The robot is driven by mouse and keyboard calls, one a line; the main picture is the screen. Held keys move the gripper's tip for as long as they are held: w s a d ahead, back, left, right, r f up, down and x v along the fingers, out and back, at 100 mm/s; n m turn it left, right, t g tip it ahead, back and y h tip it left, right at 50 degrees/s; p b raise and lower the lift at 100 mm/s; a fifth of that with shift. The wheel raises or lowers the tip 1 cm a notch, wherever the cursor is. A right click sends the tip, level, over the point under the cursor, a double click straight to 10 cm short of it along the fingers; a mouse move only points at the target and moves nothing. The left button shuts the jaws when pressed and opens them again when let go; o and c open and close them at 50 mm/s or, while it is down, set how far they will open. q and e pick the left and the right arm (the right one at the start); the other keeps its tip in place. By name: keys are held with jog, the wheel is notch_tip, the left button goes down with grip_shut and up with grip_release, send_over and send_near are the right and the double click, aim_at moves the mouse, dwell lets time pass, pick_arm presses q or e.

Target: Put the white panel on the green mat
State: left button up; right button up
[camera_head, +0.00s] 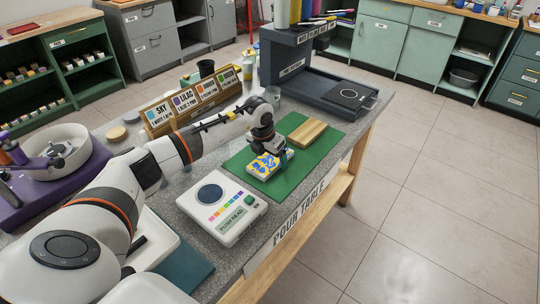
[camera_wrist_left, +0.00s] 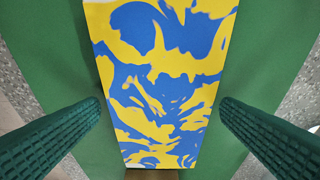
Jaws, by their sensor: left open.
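The panel (camera_head: 266,167), its top covered in a blue and yellow marbled pattern with a little white, is at the near part of the green mat (camera_head: 292,183). Its face also shows large in the left wrist view (camera_wrist_left: 160,70), with mat on both sides. My left gripper (camera_head: 273,153) is over the panel. In the left wrist view its two green ridged fingers (camera_wrist_left: 160,118) are spread wide, with a gap between each finger and the panel. I cannot tell whether the panel lies fully flat. My right gripper is out of view.
A wooden block (camera_head: 307,131) lies on the far part of the mat. A white device with a round pad (camera_head: 222,210) stands left of the mat. A grey press-like stand (camera_head: 300,75) is behind it. Labelled cards (camera_head: 190,103) and a glass are near my arm.

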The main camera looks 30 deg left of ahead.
aim_at(264, 164)
pick_arm(q)
jog(key=b+v, duration=0.1)
jog(key=v, duration=1.1)
